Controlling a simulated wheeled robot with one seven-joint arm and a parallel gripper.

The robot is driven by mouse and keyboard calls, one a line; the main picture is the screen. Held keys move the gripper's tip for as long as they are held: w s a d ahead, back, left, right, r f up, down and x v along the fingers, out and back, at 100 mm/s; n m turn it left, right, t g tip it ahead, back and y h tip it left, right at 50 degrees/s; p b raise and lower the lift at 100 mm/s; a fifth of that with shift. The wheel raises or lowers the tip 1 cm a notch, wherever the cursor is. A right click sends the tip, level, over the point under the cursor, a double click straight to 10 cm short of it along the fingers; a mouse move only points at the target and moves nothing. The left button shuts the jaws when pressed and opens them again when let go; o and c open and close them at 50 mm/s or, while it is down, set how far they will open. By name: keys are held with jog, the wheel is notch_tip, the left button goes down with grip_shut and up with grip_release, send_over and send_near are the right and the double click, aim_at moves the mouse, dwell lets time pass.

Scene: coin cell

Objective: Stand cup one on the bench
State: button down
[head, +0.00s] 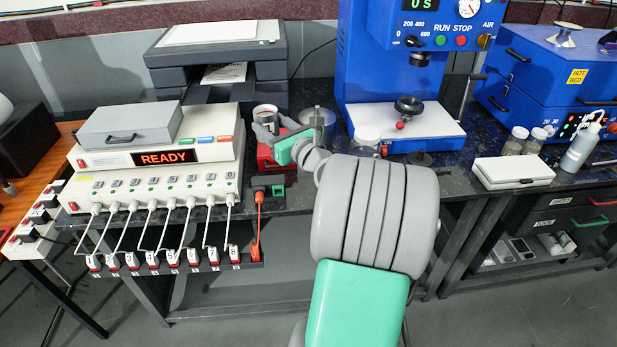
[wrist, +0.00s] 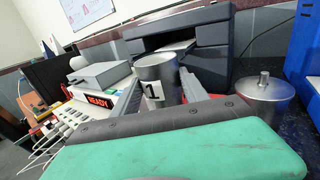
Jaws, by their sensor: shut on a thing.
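Cup one is a small metal cup with a white label reading 1. It shows in the wrist view (wrist: 158,86) between the two grey fingers and in the head view (head: 265,110) above the bench's left part. My gripper (head: 267,129) is shut on the cup; its fingers (wrist: 163,97) lie on either side of the cup's wall. The cup looks roughly upright in the head view. Its base is hidden by my gripper, so I cannot tell whether it touches anything below. The bench (head: 325,185) has a dark speckled top.
A red block (head: 270,158) sits beneath my gripper. A lidded metal pot (wrist: 264,88) stands close on the right. The READY unit (head: 165,158) is left, a grey printer (head: 215,60) behind, and a blue press (head: 400,75) right.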

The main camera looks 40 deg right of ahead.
jog(key=s+d+r+m+h+b, duration=0.1)
jog(key=s+d+r+m+h, duration=0.15)
jog(key=d, duration=0.85)
jog(key=shift+n, duration=0.35)
jog(key=f+b, duration=0.2)
jog(key=f, duration=0.7)
jog(key=f+b, duration=0.3)
jog(key=f, duration=0.5)
jog(key=shift+s+f, duration=0.2)
jog(key=shift+f, duration=0.15)
jog(key=shift+f+b, duration=0.2)
jog(key=shift+b, duration=0.1)
jog(key=c, duration=0.6)
grip_release()
